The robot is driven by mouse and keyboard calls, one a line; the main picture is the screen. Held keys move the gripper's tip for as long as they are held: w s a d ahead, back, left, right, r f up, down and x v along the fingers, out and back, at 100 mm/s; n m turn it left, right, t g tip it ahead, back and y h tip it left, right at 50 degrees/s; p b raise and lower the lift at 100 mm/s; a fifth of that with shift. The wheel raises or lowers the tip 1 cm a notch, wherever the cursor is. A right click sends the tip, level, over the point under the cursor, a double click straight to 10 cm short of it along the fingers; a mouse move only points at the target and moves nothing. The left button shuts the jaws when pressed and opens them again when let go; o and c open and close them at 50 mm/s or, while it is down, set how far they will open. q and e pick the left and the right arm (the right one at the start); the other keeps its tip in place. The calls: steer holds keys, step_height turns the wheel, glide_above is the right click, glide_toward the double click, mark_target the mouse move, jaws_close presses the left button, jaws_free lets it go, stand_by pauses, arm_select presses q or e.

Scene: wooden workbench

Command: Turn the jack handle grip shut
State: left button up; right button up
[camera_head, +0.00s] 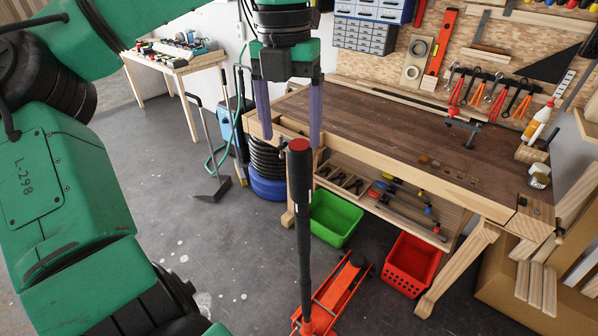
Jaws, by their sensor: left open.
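The jack handle grip (299,180) is a black sleeve with a dark red top, standing nearly upright in the head view. Its shaft runs down to the red floor jack (336,289) on the concrete floor, whose lower part is cut off by the frame edge. My left gripper (289,143) points down with its two purple-grey fingers spread apart. In the picture the grip's red top shows between and just below the fingertips. I cannot tell the exact depth gap. My right gripper does not show.
The wooden workbench (400,128) stands behind and to the right, with tools on its lower shelf. A green bin (335,217) and a red basket (410,264) sit beneath it. A black hose coil on a blue base (268,187) stands behind the handle. Floor to the left is mostly clear.

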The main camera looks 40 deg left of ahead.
mark_target(300, 174)
arm_select(q)
steer(key=f, duration=0.3)
steer(key=d+f, duration=0.1)
steer(key=f, duration=0.1)
steer(key=d+f+p, duration=0.1)
steer(key=f, duration=0.2)
steer(key=shift+w+f, duration=0.3)
steer(key=shift+w, duration=0.05)
steer(key=shift+s+a+f, duration=0.1)
steer(key=shift+a+f, duration=0.1)
steer(key=shift+a, duration=0.1)
steer(key=shift+d, duration=0.2)
steer(key=c, duration=0.9)
jaws_close()
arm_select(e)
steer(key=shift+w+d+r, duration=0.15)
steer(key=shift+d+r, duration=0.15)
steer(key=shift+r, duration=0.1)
